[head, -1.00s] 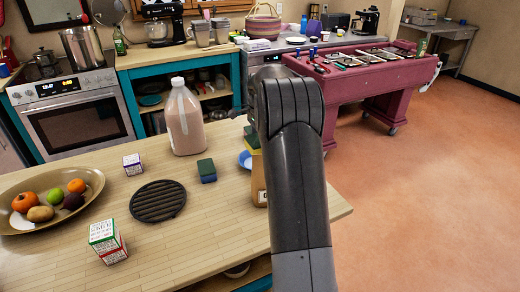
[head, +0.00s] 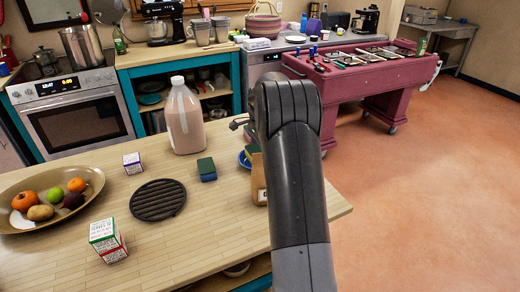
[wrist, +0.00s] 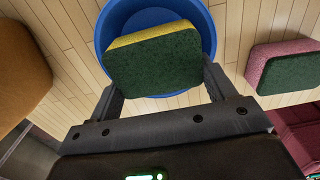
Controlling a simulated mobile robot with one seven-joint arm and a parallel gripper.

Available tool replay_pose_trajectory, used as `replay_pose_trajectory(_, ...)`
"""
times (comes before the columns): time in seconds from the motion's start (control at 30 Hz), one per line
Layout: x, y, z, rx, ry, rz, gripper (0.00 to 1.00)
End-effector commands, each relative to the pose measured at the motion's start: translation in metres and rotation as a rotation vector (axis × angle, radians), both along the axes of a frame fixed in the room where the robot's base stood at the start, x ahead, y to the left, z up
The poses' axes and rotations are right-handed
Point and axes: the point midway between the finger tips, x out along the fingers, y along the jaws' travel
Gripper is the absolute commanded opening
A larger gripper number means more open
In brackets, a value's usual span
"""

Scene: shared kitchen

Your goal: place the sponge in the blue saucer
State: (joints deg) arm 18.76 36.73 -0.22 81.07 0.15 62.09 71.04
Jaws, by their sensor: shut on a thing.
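My gripper (wrist: 162,82) is shut on a sponge (wrist: 155,60) with a green face and a yellow side. In the wrist view the sponge lies between the two fingers, across the middle of the blue saucer (wrist: 207,30). I cannot tell whether it touches the saucer's bottom. In the head view the saucer's rim (head: 243,160) peeks out left of my arm, which hides most of the sponge and gripper. A green-topped blue sponge (head: 207,169) stands left of the saucer. A pink-and-green sponge-like block (wrist: 283,67) is at the right in the wrist view.
A brown bottle or carton (head: 258,180) stands close to the saucer, partly behind my arm. A tall jug (head: 185,122), a black round grill trivet (head: 158,200), small boxes (head: 107,240) and a fruit bowl (head: 82,208) are on the counter. The front middle of the counter is clear.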

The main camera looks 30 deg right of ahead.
Motion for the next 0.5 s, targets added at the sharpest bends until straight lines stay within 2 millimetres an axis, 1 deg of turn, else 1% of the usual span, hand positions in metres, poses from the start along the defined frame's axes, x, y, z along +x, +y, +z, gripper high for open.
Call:
replay_pose_trajectory(0.03,0.0,0.0,-0.001,0.001,0.001,0.0,0.55)
replay_pose_trajectory(0.07,0.0,0.0,-0.001,0.001,0.002,0.0,0.78)
replay_pose_trajectory(0.1,0.0,0.0,-0.001,0.001,0.002,0.0,0.82)
replay_pose_trajectory(0.27,0.0,0.0,0.0,0.001,0.002,0.0,0.95)
replay_pose_trajectory(0.33,0.0,0.0,0.005,0.0,0.0,0.0,0.97)
replay_pose_trajectory(0.43,0.0,0.0,0.018,0.0,0.0,0.0,0.98)
replay_pose_trajectory(0.5,0.001,0.0,0.033,-0.001,-0.002,0.0,0.98)
